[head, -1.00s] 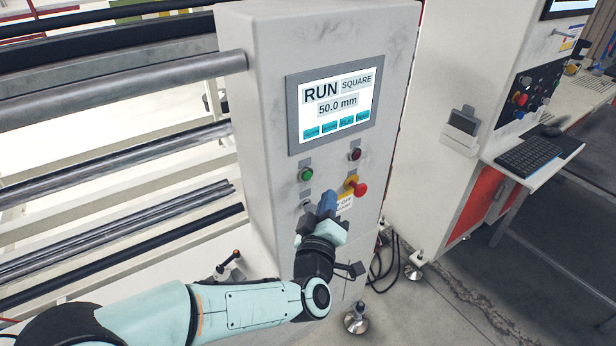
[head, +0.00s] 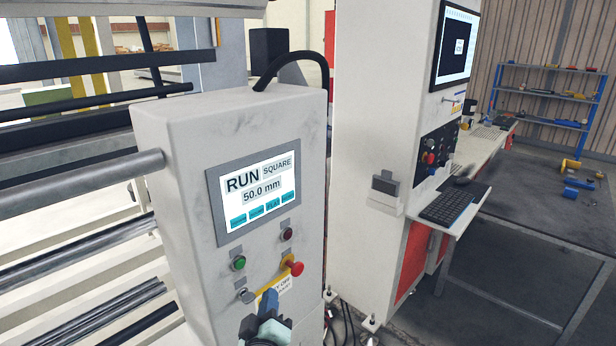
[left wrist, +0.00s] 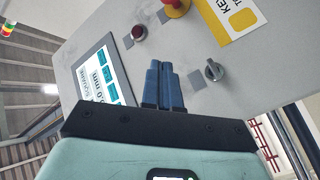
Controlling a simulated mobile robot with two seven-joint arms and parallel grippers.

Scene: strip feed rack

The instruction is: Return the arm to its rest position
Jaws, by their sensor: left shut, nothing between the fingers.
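My left gripper (head: 266,308) shows at the bottom of the head view, in front of the lower part of a white control cabinet (head: 165,118). Its blue fingers are shut together with nothing between them, as the left wrist view (left wrist: 163,84) shows. In that view a grey key switch (left wrist: 214,71) sits on the panel to the right of the fingers, apart from them. Most of my left arm is out of the head view. My right gripper is in neither current view.
The cabinet carries a screen (head: 257,190) reading RUN, SQUARE, 50.0 mm, a green button (head: 238,263), a dark red button (head: 286,234) and a red mushroom button (head: 294,268). Metal rollers (head: 80,183) lie left. A keyboard (head: 448,206) and blue shelf (head: 545,95) stand right.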

